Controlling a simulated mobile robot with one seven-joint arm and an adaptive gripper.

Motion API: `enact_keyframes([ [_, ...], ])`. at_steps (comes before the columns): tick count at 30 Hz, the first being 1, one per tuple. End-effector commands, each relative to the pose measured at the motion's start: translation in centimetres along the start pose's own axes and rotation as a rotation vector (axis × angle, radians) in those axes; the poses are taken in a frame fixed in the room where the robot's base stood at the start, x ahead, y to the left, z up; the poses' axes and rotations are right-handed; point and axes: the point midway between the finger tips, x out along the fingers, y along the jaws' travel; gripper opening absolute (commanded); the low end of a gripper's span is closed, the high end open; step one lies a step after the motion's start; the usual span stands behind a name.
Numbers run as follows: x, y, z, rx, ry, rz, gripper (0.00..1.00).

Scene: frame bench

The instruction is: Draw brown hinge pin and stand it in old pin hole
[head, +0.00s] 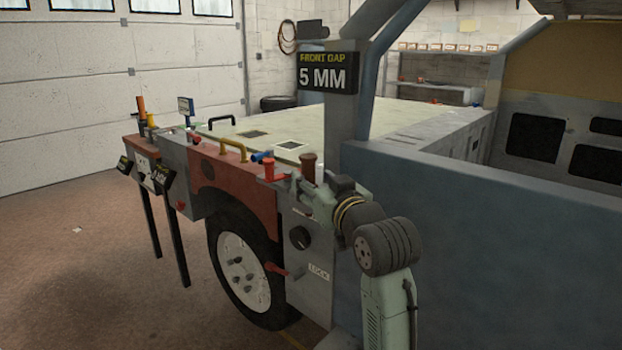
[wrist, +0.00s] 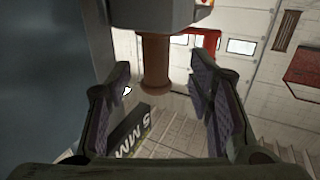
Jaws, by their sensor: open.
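The brown hinge pin (head: 307,161) stands upright with its wide head up, at the front corner of the vehicle beside the blue-grey pillar. In the wrist view, which looks upside down, the pin (wrist: 155,62) comes out of a grey block (wrist: 155,14). My gripper (head: 314,192) reaches in from the lower right toward the pin. In the wrist view my gripper (wrist: 163,100) is open, with the pin in the gap between its spread fingers and space seen on both sides. I cannot make out the old pin hole.
A red fitting (head: 269,171) stands close left of the pin. A yellow handle (head: 233,149) is on the bonnet edge. The "5 MM" sign (head: 327,74) hangs above on the pillar. A red lever (head: 278,271) and a black knob (head: 299,238) are on the grey panel below.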

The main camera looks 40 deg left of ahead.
Motion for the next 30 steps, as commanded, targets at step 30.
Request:
enact_keyframes([
  [30,5.3,0.4,-0.1,0.0,0.001,0.0,0.26],
])
